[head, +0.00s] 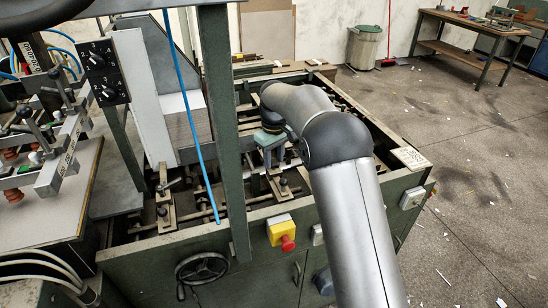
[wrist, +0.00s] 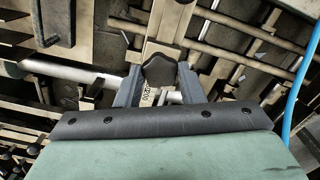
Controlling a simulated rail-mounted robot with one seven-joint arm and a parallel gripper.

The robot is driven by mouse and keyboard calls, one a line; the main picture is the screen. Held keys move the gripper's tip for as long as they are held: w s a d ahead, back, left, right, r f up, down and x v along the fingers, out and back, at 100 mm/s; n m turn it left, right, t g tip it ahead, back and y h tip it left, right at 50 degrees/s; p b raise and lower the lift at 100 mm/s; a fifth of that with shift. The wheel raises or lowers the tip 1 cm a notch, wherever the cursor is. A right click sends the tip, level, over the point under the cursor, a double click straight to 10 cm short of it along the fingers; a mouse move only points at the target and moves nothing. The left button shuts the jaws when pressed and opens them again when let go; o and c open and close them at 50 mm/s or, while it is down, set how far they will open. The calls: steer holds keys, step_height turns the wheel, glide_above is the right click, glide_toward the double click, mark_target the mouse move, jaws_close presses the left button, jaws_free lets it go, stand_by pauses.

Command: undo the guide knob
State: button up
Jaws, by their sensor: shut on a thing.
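In the wrist view a dark, lobed guide knob (wrist: 158,70) sits on a pale metal guide bracket, between the two grey fingers of my gripper (wrist: 158,80). The fingers are shut on the knob from both sides. Below it, a small label and a bright metal piece show between the fingers. In the head view my gripper (head: 270,150) points down into the open top of the green feeder (head: 190,238).
A green post (head: 226,130) and a blue hose (head: 190,110) stand left of my gripper. Rods and bars fill the feeder bed. The floor at right is open.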

steer(key=n, duration=1)
steer(key=shift+n+p, duration=0.3)
steer(key=shift+p, duration=0.05)
steer(key=n, duration=0.3)
steer(key=shift+r+n+p, duration=0.1)
steer(key=shift+n+p, duration=0.2)
steer(key=shift+p, duration=0.05)
steer(key=n+p, duration=0.1)
steer(key=n, duration=0.4)
steer(key=shift+n, duration=0.3)
steer(key=n, duration=0.5)
steer(key=shift+n, duration=0.4)
steer(key=o, duration=1)
